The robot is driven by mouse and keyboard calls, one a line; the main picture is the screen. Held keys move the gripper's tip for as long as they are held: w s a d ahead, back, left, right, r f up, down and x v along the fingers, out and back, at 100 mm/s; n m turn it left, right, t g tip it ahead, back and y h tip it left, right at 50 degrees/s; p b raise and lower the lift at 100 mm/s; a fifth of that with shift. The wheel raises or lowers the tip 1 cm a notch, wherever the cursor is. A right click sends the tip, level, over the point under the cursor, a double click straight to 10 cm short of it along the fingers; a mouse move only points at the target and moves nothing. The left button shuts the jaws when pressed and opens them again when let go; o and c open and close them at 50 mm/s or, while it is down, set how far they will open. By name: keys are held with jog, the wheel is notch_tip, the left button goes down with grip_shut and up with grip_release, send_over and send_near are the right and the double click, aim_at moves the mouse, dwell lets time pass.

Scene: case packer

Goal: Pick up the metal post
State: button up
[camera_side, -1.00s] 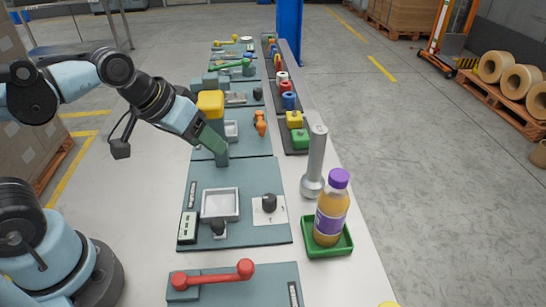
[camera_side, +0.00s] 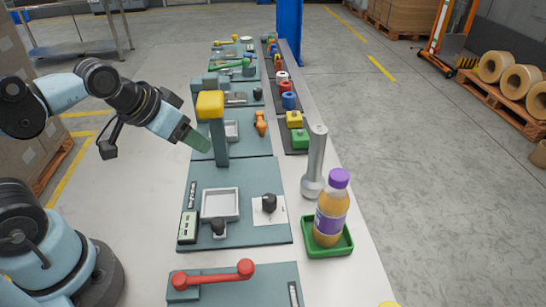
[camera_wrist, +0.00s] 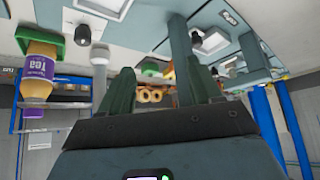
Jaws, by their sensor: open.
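The metal post (camera_side: 316,158) is a grey cylinder with a wider foot, standing upright on the bench's right side behind the juice bottle. It also shows in the wrist view (camera_wrist: 99,68), upside down at left. My gripper (camera_side: 207,146) is well to the left of the post, with its green fingers beside the yellow-topped column.
The yellow-topped column (camera_side: 211,105) stands between my gripper and the post. A purple-capped bottle (camera_side: 331,212) sits in a green tray (camera_side: 331,251) close in front of the post. Teal boards (camera_side: 245,175) carry several fixtures.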

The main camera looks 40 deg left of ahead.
notch_tip(320, 180, up, 13)
jog(key=m+g+h, duration=0.2)
jog(key=m+g, duration=0.1)
jog(key=m, duration=0.3)
send_over(322, 141)
jog(key=s+a, duration=0.3)
jog(key=x, duration=0.4)
jog(key=s+x, duration=0.1)
jog(key=x, duration=0.6)
jog(key=shift+s+a+f, duration=0.1)
jog(key=shift+a+f, duration=0.05)
jog(key=shift+f, duration=0.5)
jog(key=shift+x, duration=2.65)
jog(key=shift+a, duration=0.15)
grip_shut()
